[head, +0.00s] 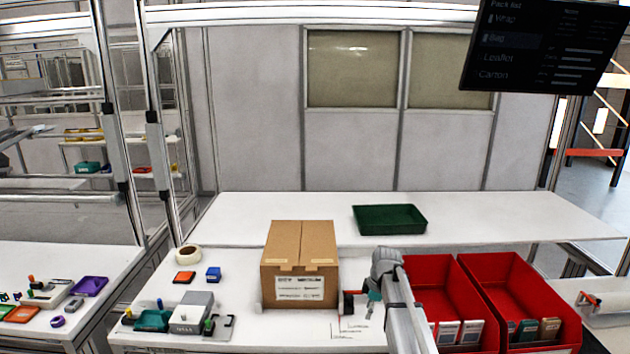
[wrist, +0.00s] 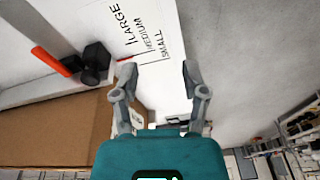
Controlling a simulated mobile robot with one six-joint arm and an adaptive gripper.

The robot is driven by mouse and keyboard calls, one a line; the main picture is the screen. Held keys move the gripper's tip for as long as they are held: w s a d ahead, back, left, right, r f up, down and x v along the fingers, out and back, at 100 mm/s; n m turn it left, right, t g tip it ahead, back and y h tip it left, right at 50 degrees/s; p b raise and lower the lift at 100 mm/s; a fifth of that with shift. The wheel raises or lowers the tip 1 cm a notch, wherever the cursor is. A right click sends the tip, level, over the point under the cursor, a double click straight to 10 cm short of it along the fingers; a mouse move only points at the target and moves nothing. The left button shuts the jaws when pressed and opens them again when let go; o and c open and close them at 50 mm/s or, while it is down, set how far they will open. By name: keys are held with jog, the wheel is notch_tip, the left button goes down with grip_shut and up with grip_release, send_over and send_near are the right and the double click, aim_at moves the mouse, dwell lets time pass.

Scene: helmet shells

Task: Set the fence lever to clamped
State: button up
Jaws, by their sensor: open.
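The fence lever (wrist: 50,62) is an orange-red bar at the upper left of the wrist view, its lower end against a black block (wrist: 96,60). In the head view the black block (head: 348,303) stands just right of the carton; the lever cannot be made out clearly there. Whether the lever is clamped or loose, I cannot tell. My gripper (wrist: 159,78) is open and empty, its fingers over the white table by the printed size marks. It is apart from the lever, to its right in the wrist view. In the head view my gripper (head: 370,310) is right of the block.
A closed cardboard carton (head: 300,262) stands left of the block. Red bins (head: 523,299) with packets stand to the right. A green tray (head: 390,219) lies at the back. A tape roll (head: 188,254) and small devices occupy the left. The printed size marks (wrist: 147,32) lie on bare table.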

jog(key=s+f+m+h+b, duration=0.1)
jog(key=s+f+m+h, duration=0.1)
jog(key=s+m, duration=1.3)
jog(key=s, duration=1)
